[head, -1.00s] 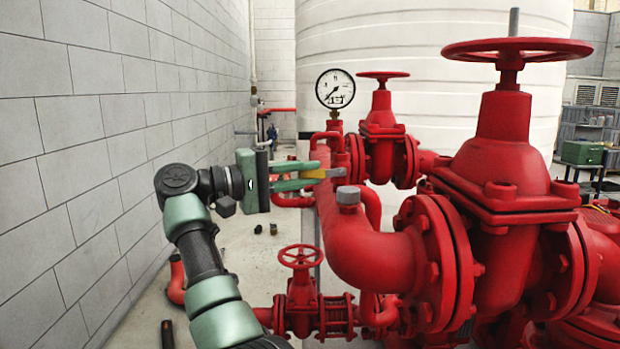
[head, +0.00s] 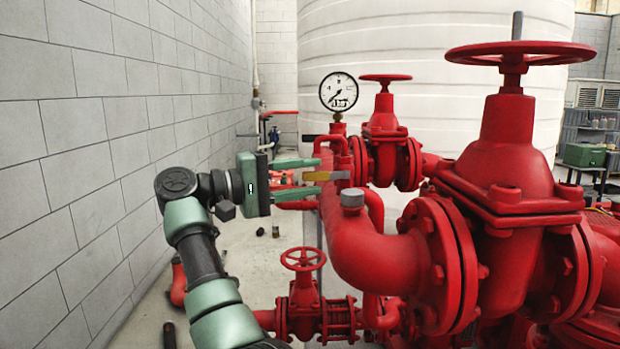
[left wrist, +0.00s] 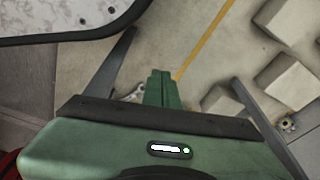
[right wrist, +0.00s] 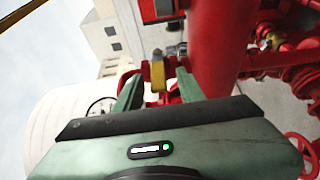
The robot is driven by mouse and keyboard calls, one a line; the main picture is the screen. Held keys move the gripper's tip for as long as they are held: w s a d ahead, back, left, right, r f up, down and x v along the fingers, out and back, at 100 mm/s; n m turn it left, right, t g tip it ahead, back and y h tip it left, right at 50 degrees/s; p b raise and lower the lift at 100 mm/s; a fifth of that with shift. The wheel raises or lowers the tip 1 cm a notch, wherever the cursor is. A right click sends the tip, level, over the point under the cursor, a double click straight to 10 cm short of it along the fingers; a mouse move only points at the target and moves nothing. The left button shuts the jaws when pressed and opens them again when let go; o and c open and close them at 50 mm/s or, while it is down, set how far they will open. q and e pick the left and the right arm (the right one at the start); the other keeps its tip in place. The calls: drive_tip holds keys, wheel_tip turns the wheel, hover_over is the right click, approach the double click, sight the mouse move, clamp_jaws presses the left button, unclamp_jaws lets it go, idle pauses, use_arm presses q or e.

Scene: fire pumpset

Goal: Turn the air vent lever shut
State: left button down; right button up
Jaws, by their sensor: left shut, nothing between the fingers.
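The air vent lever has a yellow handle (head: 326,176) and lies roughly level beside the red pipe in the head view. It also shows yellow in the right wrist view (right wrist: 158,74), with its grey metal valve part (right wrist: 176,50) next to it. My right gripper (head: 318,176) is open, with one finger on each side of the handle and gaps visible between. In the right wrist view its fingers (right wrist: 158,90) straddle the handle. My left gripper (left wrist: 161,88) is shut and empty, away from the lever, seen only in the left wrist view.
A pressure gauge (head: 338,92) stands just behind the lever. A large red elbow pipe (head: 375,255) with a grey cap (head: 351,197) is close in front. Red handwheel valves (head: 505,150) fill the right. A block wall (head: 80,150) runs along the left.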

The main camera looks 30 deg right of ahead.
use_arm(q)
drive_tip(key=shift+s+f, duration=0.65)
drive_tip(key=shift+f, duration=0.2)
use_arm(e)
drive_tip(key=a, duration=0.7)
drive_tip(key=shift+w+a, duration=0.35)
drive_tip(key=shift+a, duration=0.05)
use_arm(q)
drive_tip(key=shift+w, duration=0.1)
